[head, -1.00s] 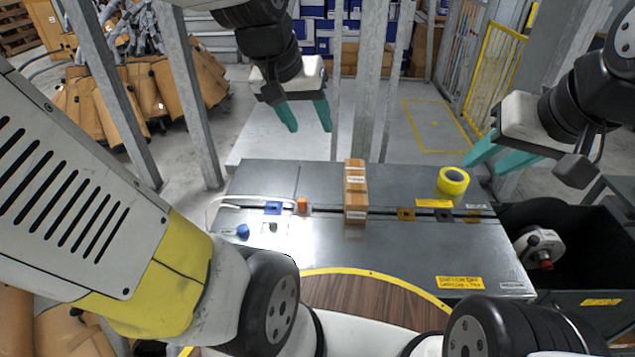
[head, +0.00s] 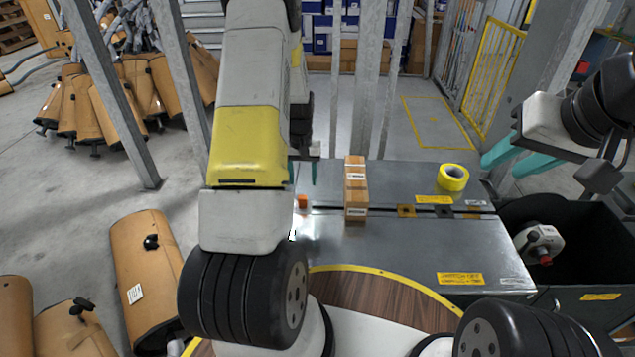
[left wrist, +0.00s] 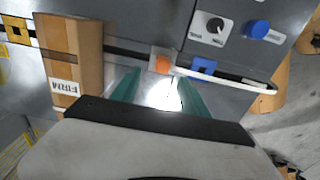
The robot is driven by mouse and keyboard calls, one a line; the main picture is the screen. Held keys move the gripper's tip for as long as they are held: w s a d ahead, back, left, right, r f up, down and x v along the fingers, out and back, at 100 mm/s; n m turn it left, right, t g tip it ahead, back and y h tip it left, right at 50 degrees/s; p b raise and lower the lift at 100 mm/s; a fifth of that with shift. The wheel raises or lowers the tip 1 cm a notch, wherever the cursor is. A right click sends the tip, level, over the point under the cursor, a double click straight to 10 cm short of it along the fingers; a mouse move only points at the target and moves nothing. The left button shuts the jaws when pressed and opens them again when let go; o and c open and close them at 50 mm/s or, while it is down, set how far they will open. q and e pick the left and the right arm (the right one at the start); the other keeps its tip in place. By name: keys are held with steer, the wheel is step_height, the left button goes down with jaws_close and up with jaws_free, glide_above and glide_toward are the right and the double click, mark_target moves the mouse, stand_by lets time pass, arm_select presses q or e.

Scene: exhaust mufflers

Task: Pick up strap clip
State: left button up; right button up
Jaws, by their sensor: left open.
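A small orange block (head: 302,202), which looks like the strap clip, sits on the grey metal table (head: 420,250). In the left wrist view the orange clip (left wrist: 163,64) lies just beyond the fingertips, with a white strap (left wrist: 235,83) running from beside it to the right. My left gripper (left wrist: 158,78) is open and empty, its green fingers pointing towards the clip. In the head view my left arm hides most of this gripper; one green finger shows above the clip. My right gripper (head: 500,168) is open and empty at the right, above the dark bin.
A tall cardboard box (head: 356,190) stands close to the right of the clip. A blue bracket (left wrist: 204,66), a dial (left wrist: 213,25) and a blue knob (left wrist: 258,28) are near it. Yellow tape (head: 453,177) lies farther right. A dark bin (head: 590,250) holds a white part.

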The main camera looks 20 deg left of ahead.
mark_target(302, 197)
arm_select(q)
steer(key=f, duration=1)
steer(key=shift+w+a+f, duration=0.1)
steer(key=shift+a+f, duration=0.05)
steer(key=shift+a, duration=0.1)
jaws_close()
